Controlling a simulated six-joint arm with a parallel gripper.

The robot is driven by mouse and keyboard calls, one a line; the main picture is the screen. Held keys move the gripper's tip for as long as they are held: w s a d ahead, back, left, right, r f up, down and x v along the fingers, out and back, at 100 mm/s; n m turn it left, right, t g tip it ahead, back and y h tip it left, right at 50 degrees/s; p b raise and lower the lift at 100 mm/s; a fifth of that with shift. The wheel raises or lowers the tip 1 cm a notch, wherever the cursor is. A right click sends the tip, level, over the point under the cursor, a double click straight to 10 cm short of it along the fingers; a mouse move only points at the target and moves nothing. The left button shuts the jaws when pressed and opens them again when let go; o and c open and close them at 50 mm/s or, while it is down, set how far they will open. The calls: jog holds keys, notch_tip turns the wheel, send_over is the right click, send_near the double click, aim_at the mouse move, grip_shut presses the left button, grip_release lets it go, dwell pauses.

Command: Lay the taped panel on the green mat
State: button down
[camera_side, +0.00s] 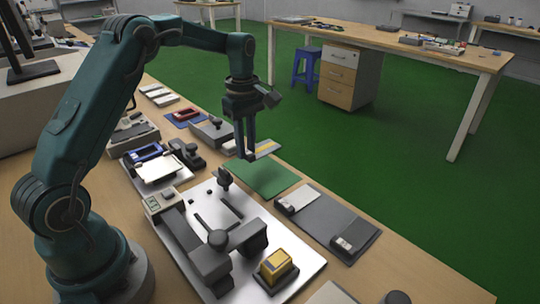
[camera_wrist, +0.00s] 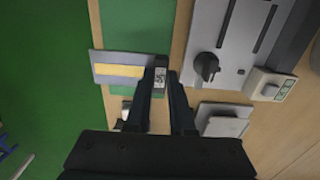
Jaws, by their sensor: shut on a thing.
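The panel (camera_wrist: 104,77) is a flat grey strip with a yellow tape band (camera_wrist: 120,70) and a small printed label near one end. It also shows in the side view (camera_side: 275,146). My gripper (camera_wrist: 161,76) is shut on the panel's label end; its fingers point down in the side view (camera_side: 247,157). The green mat (camera_side: 265,178) lies flat on the bench, nearer the side camera than the panel. In the wrist view the panel crosses in front of the mat (camera_wrist: 140,25). I cannot tell how high the panel is above the bench.
A metal fixture plate (camera_side: 305,263) with a dark clamp and a yellow block (camera_side: 274,264) stands nearer the side camera. A dark grey tray (camera_side: 335,226) with small parts lies right of the mat. Several devices and trays crowd the bench on the left.

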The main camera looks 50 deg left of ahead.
aim_at(248, 178)
jog(key=shift+f, duration=2.75)
jog(key=shift+f, duration=0.25)
jog(key=c, duration=0.7)
grip_release()
jog(key=shift+r, duration=3)
